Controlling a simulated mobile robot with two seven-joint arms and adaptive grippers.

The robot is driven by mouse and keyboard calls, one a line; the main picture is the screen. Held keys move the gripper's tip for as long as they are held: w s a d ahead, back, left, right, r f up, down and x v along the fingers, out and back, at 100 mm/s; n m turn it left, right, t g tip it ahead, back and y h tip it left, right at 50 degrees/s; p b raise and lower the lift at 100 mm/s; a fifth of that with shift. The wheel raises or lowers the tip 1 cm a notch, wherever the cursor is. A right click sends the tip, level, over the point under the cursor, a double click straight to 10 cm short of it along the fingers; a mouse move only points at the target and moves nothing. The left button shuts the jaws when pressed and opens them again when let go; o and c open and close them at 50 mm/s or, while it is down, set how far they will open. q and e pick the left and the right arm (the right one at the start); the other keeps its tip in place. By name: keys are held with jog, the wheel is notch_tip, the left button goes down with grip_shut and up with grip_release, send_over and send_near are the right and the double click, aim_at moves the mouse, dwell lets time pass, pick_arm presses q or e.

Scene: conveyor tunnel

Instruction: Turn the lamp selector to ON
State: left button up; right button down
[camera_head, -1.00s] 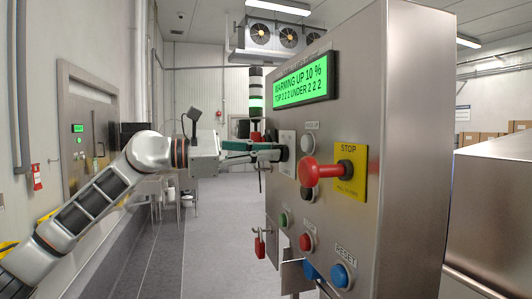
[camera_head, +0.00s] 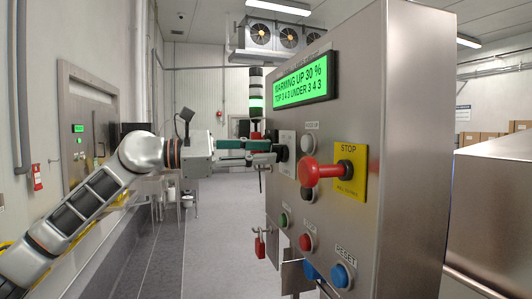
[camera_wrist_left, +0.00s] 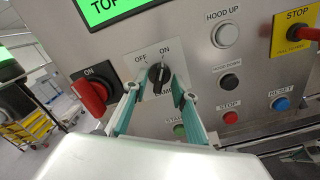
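The lamp selector (camera_wrist_left: 157,78) is a black knob on a white plate marked OFF and ON in the left wrist view. Its grip stands nearly upright there, with its upper end towards the ON mark. In the head view the lamp selector (camera_head: 280,153) shows at the left side of the panel face. My left gripper (camera_head: 267,153) reaches it from the left. My right gripper is not in view.
The steel panel (camera_head: 350,240) has a green display (camera_head: 303,80) reading WARMING UP 30 %. A red STOP knob (camera_head: 318,171) juts out to the right of the selector. A red switch (camera_wrist_left: 92,95) marked ON is close to the left finger. The aisle floor (camera_head: 218,240) is clear.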

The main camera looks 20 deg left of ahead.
pick_arm(q)
jog(key=v, duration=1)
jog(key=shift+s+a, duration=0.25)
jog(key=w+d+f+n+h, duration=0.2)
jog(key=d+f+n, duration=0.3)
jog(key=f, duration=0.3)
jog(key=w+d+f+n+h, duration=0.15)
jog(key=d+f+n, duration=0.3)
jog(key=f, duration=0.45)
notch_tip(320, 180, down, 20)
jog(key=n+t+y, duration=0.6)
jog(key=n+t, duration=0.1)
jog(key=n, duration=1.1)
jog(key=s+f+n+g+y, duration=0.1)
jog(key=s+f+n+y, duration=0.2)
jog(key=s+f+n, duration=0.5)
jog(key=s+f+n+g+y, duration=0.1)
jog(key=s+f+n+y, duration=0.2)
jog(key=f, duration=0.8)
jog(key=s+f+n+g+y, duration=0.1)
jog(key=s+f+n+y, duration=0.2)
jog(key=s+f+n, duration=0.5)
jog(key=s+f+n+g+p, duration=0.1)
jog(key=s+f+n+g, duration=0.1)
jog(key=s+f, duration=0.7)
jog(key=shift+d+f+g+y, duration=0.15)
jog(key=shift+f+g+y, duration=0.2)
jog(key=shift+f+g, duration=0.25)
